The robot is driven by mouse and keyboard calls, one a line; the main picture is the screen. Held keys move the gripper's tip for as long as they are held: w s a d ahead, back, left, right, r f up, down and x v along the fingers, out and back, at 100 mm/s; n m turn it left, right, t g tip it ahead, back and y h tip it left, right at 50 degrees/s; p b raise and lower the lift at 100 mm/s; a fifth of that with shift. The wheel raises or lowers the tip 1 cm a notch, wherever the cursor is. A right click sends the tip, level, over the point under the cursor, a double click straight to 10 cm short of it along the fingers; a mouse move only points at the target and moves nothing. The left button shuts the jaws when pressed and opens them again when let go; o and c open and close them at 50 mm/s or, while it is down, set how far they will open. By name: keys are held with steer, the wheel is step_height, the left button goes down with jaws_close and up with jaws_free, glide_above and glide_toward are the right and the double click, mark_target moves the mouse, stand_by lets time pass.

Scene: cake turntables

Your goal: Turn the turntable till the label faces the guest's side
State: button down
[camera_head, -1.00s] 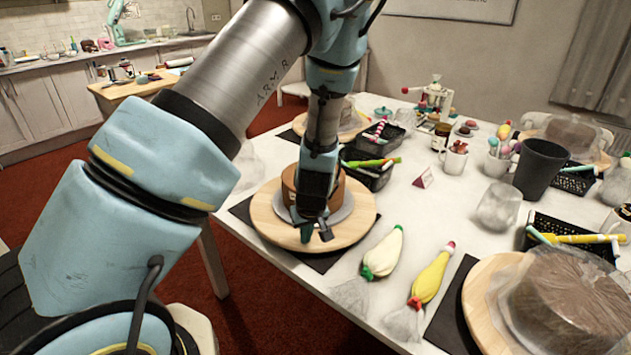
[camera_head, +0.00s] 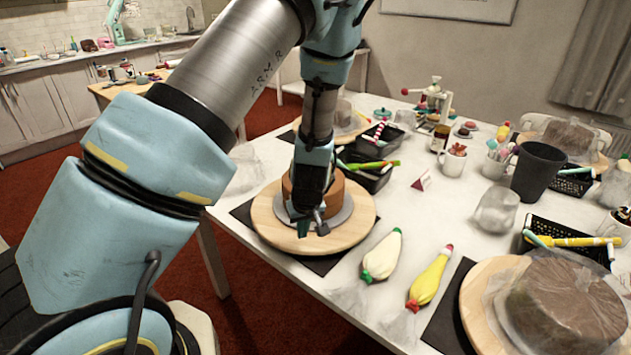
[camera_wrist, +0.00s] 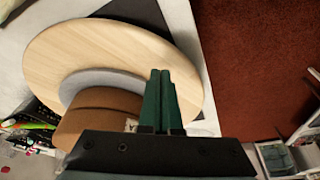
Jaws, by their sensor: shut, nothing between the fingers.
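The turntable (camera_head: 352,232) is a round pale wooden disc on a dark mat near the table's front left edge. It bears a grey cake board (camera_head: 345,213) and a brown round cake (camera_head: 336,192), partly hidden behind my gripper (camera_head: 312,229). In the wrist view, my gripper (camera_wrist: 161,74) has its green fingers together and empty, over the wooden disc (camera_wrist: 95,42) beside the cake (camera_wrist: 95,128) and board (camera_wrist: 80,84). I cannot tell whether the fingertips touch the disc. A small pale patch (camera_wrist: 130,125) shows on the cake's side, mostly hidden; I cannot tell whether it is the label.
Two piping bags, white (camera_head: 382,257) and yellow (camera_head: 430,278), lie right of the turntable. A black basket (camera_head: 370,176) stands behind it. Another wooden turntable (camera_head: 482,300) with a wrapped cake is at front right.

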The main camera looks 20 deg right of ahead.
step_height(320, 180, up, 6)
steer(key=p, duration=0.4)
steer(key=shift+d+f, duration=0.1)
